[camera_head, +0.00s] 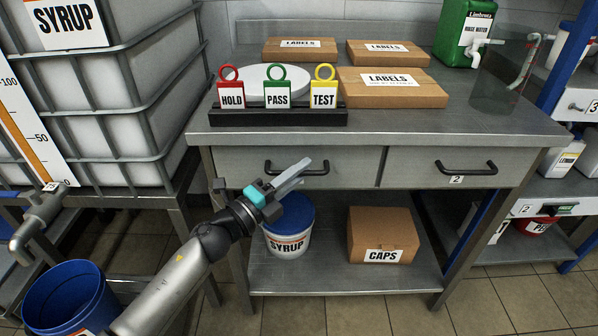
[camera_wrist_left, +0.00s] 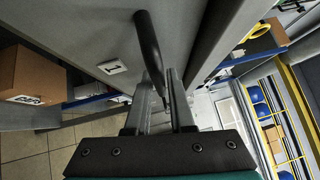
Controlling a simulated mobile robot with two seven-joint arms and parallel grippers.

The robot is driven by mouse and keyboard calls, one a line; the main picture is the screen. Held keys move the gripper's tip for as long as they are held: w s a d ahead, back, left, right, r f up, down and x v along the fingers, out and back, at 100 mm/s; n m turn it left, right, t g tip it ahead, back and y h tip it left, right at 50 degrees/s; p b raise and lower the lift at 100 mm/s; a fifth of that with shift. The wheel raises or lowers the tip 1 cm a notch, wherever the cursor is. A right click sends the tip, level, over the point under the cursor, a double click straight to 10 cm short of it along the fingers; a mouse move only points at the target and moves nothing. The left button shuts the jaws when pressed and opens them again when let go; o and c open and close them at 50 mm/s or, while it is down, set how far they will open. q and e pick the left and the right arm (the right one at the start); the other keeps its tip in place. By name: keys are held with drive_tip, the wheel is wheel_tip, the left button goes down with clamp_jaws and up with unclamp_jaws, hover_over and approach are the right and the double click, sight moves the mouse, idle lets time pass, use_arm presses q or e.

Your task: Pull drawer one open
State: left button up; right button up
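Drawer one (camera_head: 230,167) is the left drawer under the steel bench top and looks shut. Its black bar handle (camera_head: 318,172) is partly behind my left gripper (camera_head: 298,172). The wrist view shows the handle (camera_wrist_left: 149,45) and a label "1" (camera_wrist_left: 112,67) on the drawer front. My left gripper (camera_wrist_left: 160,78) has its fingers apart. The handle's lower end appears between the fingertips there; I cannot tell whether they touch it. My right gripper is in neither view.
Drawer two (camera_head: 420,168) with its own handle is to the right. A rack with HOLD, PASS and TEST tags (camera_head: 278,117) and label boxes (camera_head: 392,88) stand on the bench. A SYRUP bucket (camera_head: 288,228) and a CAPS box (camera_head: 381,235) stand on the lower shelf.

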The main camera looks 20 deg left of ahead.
use_arm(q)
clamp_jaws()
idle(1.0)
